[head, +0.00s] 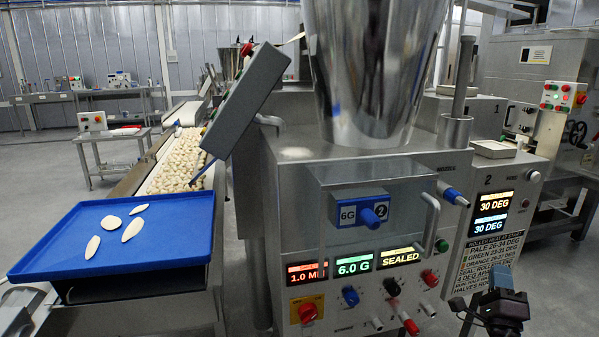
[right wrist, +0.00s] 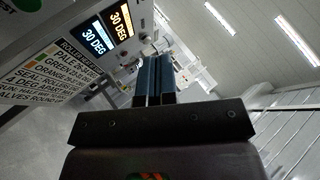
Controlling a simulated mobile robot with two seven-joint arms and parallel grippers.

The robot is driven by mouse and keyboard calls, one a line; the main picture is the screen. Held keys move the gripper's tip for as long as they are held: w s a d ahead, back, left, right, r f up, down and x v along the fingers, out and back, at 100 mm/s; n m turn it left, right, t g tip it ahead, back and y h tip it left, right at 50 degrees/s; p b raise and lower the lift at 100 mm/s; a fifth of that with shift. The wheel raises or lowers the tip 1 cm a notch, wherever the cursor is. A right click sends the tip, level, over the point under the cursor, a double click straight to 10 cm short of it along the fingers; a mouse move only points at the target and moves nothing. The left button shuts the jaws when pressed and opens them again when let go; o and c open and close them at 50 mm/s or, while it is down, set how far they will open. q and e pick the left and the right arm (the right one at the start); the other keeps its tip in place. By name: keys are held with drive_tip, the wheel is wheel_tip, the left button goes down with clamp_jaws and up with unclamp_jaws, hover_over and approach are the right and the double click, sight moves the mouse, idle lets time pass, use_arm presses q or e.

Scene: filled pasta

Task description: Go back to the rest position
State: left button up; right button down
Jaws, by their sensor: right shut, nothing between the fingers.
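My right gripper (head: 502,282) is low at the right of the head view, in front of the machine's right-hand panel and apart from it. It is shut, with nothing between its fingers. In the right wrist view its two blue fingers (right wrist: 154,78) lie together, and the machine's display panel stands to their left. I cannot make out my left gripper in either view.
A steel filling machine (head: 285,215) with a tall hopper (head: 372,65) fills the middle. A blue tray (head: 180,225) with several pale pasta pieces stands at left, before a conveyor (head: 128,185) of filled pasta. Open floor (head: 560,270) shows at right.

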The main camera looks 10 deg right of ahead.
drive_tip(key=s+a+f+n+g+y, duration=0.3)
drive_tip(key=s+a+f+n+y, duration=0.25)
drive_tip(key=s+n, duration=0.45)
drive_tip(key=s+a+f+n+g+y, duration=0.3)
drive_tip(key=s+a+f+n+y, duration=0.3)
drive_tip(key=s+n, duration=0.3)
drive_tip(key=s+a+f+n+g+y, duration=0.35)
drive_tip(key=s+a+f+n, duration=0.3)
drive_tip(key=s+n, duration=0.35)
drive_tip(key=s+a+n+g+h, duration=0.1)
drive_tip(key=s+n+g, duration=0.25)
drive_tip(key=s, duration=0.65)
drive_tip(key=shift+a+f+m+t+h, duration=0.5)
drive_tip(key=shift+a+m+t+h, duration=0.2)
drive_tip(key=shift+a+m, duration=1.65)
use_arm(q)
wheel_tip(320, 180, up, 10)
drive_tip(key=a+n+t+p, duration=0.1)
drive_tip(key=p, duration=1.3)
drive_tip(key=shift+s+n+y+p, duration=0.25)
drive_tip(key=shift+n+y+p, duration=0.05)
drive_tip(key=shift+n+p, duration=0.1)
use_arm(e)
wheel_tip(320, 180, up, 10)
drive_tip(key=m+t, duration=0.1)
drive_tip(key=shift+d+m+h, duration=0.15)
drive_tip(key=shift+m+h, duration=0.15)
drive_tip(key=shift+w+r, duration=0.1)
